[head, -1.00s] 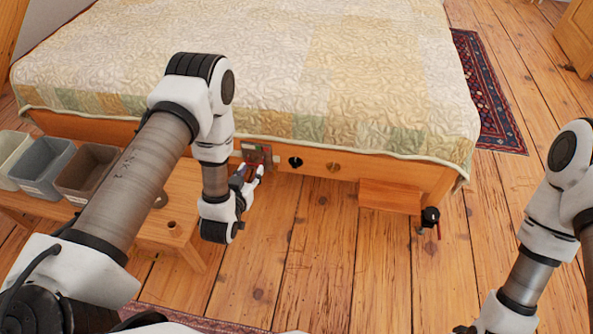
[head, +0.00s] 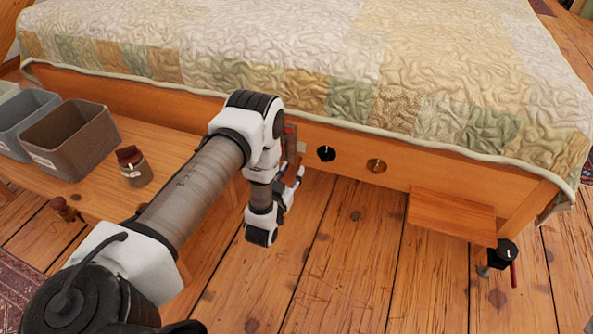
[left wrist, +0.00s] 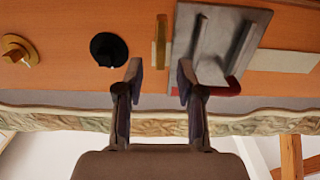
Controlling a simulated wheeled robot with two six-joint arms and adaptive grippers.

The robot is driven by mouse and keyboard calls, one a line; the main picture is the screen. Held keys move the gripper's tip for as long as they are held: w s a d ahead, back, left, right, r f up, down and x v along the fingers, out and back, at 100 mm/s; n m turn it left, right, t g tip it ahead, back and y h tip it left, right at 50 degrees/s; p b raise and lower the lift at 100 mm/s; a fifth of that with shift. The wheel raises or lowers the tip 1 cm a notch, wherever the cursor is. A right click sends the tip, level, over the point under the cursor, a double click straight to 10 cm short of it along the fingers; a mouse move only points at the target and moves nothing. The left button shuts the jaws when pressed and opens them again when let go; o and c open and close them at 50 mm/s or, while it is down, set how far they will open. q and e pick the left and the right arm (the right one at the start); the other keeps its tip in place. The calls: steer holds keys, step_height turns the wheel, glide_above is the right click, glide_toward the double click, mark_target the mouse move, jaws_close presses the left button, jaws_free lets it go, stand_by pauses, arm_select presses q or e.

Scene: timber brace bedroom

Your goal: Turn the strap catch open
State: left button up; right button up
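The metal plate (left wrist: 215,42) with a raised lever-like part (left wrist: 212,68) sits on the bed's wooden side rail in the left wrist view, which shows the rail upside down. I take this fitting for the strap catch, though I cannot be sure. A brass bar (left wrist: 160,40) and a red part (left wrist: 226,88) are beside it, and a pale strip (left wrist: 280,60) runs off it. My left gripper (left wrist: 160,72) is open and empty, its fingertips in front of the rail near the brass bar and plate. In the head view my left gripper (head: 293,185) is low by the rail; my arm mostly hides the fitting.
A black knob (head: 326,153) and a brass knob (head: 376,165) are on the rail. A wooden ledge (head: 450,216) and a black clamp-like thing (head: 507,252) are farther right. A low bench (head: 110,190) with bins (head: 70,135) and a small jar (head: 133,168) stands left.

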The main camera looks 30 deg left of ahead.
mark_target(296, 163)
arm_select(q)
steer(key=b+x, duration=0.1)
steer(key=x, duration=0.2)
steer(key=shift+f, duration=0.2)
steer(key=shift+w+a+r, duration=0.1)
steer(key=shift+w+r, duration=0.05)
steer(key=shift+w, duration=0.2)
jaws_close()
arm_select(e)
steer(key=shift+f, duration=0.9)
